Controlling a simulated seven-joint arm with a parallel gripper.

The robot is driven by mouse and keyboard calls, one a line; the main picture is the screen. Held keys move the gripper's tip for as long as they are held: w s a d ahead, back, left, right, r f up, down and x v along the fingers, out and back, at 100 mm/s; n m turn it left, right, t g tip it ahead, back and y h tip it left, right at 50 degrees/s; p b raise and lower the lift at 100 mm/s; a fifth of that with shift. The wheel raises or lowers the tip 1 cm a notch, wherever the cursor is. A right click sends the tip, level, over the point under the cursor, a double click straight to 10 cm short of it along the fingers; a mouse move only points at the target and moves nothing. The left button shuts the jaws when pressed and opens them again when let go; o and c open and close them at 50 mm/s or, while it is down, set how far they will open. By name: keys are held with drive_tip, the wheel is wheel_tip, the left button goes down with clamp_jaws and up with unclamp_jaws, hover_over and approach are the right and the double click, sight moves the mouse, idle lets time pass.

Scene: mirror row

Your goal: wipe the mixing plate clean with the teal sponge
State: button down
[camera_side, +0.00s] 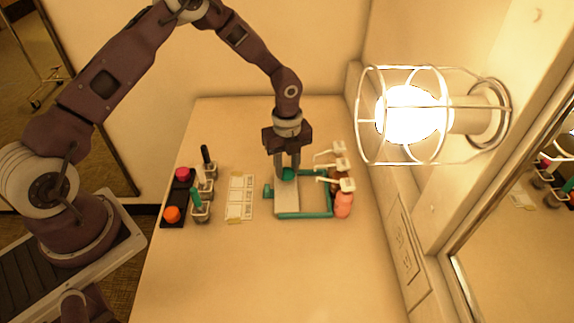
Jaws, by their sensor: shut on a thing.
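My gripper (288,176) points down at the far end of the small pale plate (286,203), which I take for the mixing plate. It is shut on a small teal piece, the teal sponge (288,173), mostly hidden between the fingers. The sponge is over or on the plate's far part; I cannot tell whether it touches. The plate lies flat inside the left part of a teal frame (305,215). Any marks on the plate are too small to make out.
A teal knob (268,191) sticks out left of the plate. White-topped pieces and a pink bottle (343,204) stand close on the right. Left are a white card (240,196), several pots and a black tray (176,200). A caged lamp (410,114) overhangs the right. The near table is clear.

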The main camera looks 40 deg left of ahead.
drive_tip(key=shift+f, duration=0.5)
